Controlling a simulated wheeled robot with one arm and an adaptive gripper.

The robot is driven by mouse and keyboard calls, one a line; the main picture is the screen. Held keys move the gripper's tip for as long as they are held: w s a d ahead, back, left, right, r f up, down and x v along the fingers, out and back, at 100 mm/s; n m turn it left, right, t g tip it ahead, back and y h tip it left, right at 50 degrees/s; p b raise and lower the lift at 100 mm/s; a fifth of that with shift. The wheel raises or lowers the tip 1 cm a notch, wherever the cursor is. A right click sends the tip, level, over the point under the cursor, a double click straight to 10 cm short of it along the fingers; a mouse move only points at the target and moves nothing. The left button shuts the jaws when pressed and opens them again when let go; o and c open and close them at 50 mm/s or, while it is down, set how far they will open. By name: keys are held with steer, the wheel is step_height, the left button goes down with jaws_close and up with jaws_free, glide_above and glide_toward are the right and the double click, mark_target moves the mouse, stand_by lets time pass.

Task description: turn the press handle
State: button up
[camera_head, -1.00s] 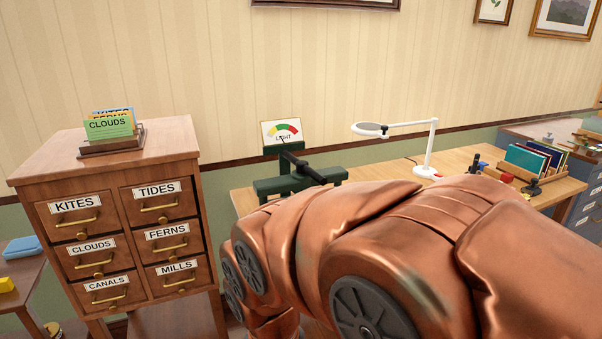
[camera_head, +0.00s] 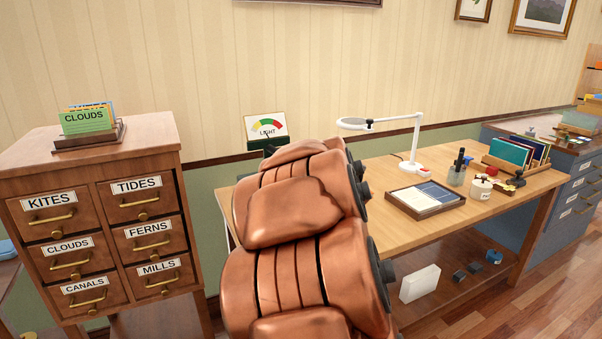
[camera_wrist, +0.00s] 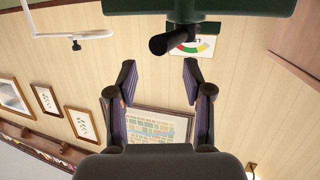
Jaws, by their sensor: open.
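The press is dark green; in the head view only a small part of its top (camera_head: 258,145) shows, the rest hidden behind my copper arm. In the wrist view, which is upside down, the green press body (camera_wrist: 230,8) spans the top edge. The black press handle (camera_wrist: 158,44) points toward the camera there, its end near the fingertips. My gripper (camera_wrist: 160,80) is open and empty, its two fingers apart on either side of the handle's line, the handle end just beyond the tips. The gauge card marked LIGHT (camera_head: 266,129) stands behind the press.
A wooden card cabinet (camera_head: 150,214) stands at left. The desk (camera_head: 400,160) carries a white lamp (camera_head: 415,145), a paper tray (camera_head: 426,199), a pen cup (camera_head: 456,174) and a book rack (camera_head: 516,157) at right. A blue cabinet (camera_head: 560,215) stands beyond. Framed pictures hang on the wall.

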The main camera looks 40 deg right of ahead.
steer(key=shift+w+d+f+n+t+y+b, duration=0.35)
steer(key=shift+w+d+t+y, duration=0.45)
steer(key=shift+w, duration=0.6)
steer(key=shift+w+d+f+n+t+y+b, duration=0.2)
steer(key=shift+w+d+f+n+t+y, duration=0.3)
steer(key=shift+w+t+y, duration=0.65)
steer(key=shift+w+d+f+n+t+y+b, duration=0.3)
steer(key=shift+w+d+t+y, duration=0.4)
steer(key=shift+w, duration=0.9)
jaws_close()
